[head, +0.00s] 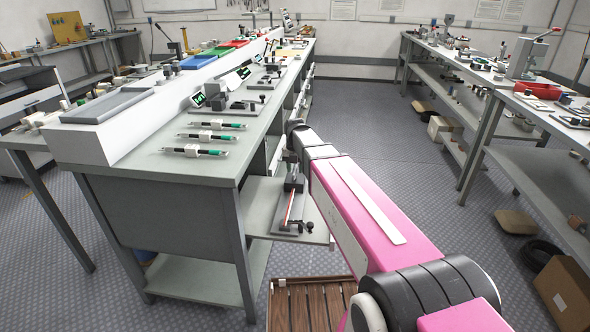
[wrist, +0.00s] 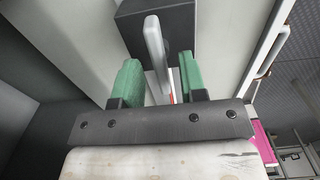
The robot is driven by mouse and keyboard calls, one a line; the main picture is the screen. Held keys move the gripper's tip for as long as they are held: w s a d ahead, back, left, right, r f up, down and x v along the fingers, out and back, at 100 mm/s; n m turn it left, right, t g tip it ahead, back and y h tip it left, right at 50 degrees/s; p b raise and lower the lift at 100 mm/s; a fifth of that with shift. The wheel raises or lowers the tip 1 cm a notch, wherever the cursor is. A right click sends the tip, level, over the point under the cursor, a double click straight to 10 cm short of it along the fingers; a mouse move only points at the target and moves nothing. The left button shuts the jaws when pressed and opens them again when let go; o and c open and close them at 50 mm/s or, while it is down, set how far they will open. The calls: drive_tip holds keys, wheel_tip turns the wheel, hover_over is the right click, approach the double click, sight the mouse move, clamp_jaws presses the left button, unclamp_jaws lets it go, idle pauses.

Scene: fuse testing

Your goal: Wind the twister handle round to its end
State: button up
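The twister stands on the pull-out shelf under the left bench. Its base plate (head: 285,226) and a red-and-white strip (head: 290,208) show in the head view, partly behind my arm. In the wrist view, a light grey upright bar, which looks like the twister handle (wrist: 155,45), stands in front of a dark block (wrist: 185,22). My gripper (wrist: 162,72) has its green fingers apart, one on each side of the bar. Gaps show between the bar and both fingers, the wider one low on the left. The bar's lower end and any contact are unclear.
The grey bench (head: 170,170) rises just left of the shelf and carries several fuse-like parts (head: 205,136). A slatted wooden pallet (head: 312,305) lies on the floor below. The aisle floor (head: 380,140) is clear; another bench (head: 480,75) stands on the right.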

drive_tip(key=shift+f, duration=0.3)
clamp_jaws()
